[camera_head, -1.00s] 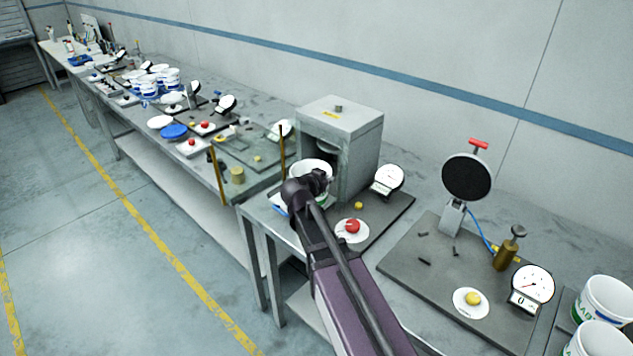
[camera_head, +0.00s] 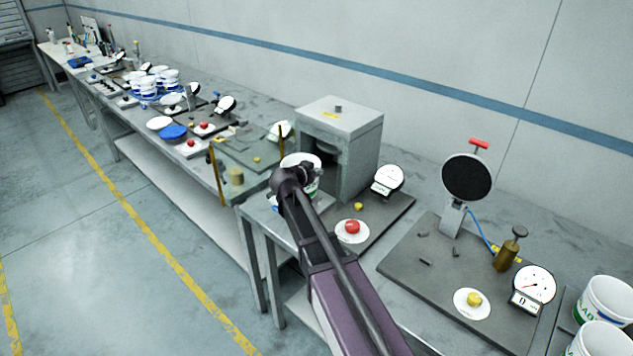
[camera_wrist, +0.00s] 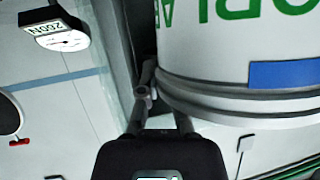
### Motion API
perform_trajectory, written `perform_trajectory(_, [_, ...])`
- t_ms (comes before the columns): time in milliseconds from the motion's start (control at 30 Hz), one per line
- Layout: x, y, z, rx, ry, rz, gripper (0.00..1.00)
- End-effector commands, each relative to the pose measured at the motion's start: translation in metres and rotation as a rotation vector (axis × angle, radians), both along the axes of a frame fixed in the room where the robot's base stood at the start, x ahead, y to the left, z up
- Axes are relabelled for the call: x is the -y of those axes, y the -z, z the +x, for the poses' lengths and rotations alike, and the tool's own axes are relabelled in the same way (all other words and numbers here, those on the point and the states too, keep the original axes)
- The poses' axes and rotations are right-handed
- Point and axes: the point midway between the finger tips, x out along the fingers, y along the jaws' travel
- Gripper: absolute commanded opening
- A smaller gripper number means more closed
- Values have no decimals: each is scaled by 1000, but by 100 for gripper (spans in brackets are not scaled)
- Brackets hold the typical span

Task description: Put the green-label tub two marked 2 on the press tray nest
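A white tub with green lettering (camera_head: 313,184) is at my gripper (camera_head: 293,178), in front of the grey box-shaped machine. In the wrist view the tub (camera_wrist: 235,60) fills the upper right, with green letters and a blue patch. My fingers (camera_wrist: 158,110) reach to its ridged rim and appear closed on it. No number 2 is readable. The tub looks upright in the head view; its underside is hidden by my arm. I cannot pick out the press tray nest with certainty; a small blue edge (camera_head: 274,203) shows below the tub.
The grey machine (camera_head: 340,150) stands right behind the tub. A plate with yellow posts (camera_head: 245,150) lies to the left. A dial gauge (camera_head: 388,180) and red button (camera_head: 352,227) are to the right. Two green-label tubs (camera_head: 604,298) (camera_head: 600,342) stand at the far right.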

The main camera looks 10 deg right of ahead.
Motion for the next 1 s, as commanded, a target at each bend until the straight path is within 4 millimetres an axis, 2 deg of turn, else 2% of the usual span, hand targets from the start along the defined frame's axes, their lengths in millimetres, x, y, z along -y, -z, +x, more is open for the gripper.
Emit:
perform_trajectory(33, [1, 10, -1, 0, 1, 0, 0])
perform_trajectory(300, [1, 30, -2, 0, 1, 0, 0])
perform_trajectory(933, [0, 37, -2, 0, 0, 0, 0])
perform_trajectory(1000, [0, 35, -2, 0, 0, 0, 26])
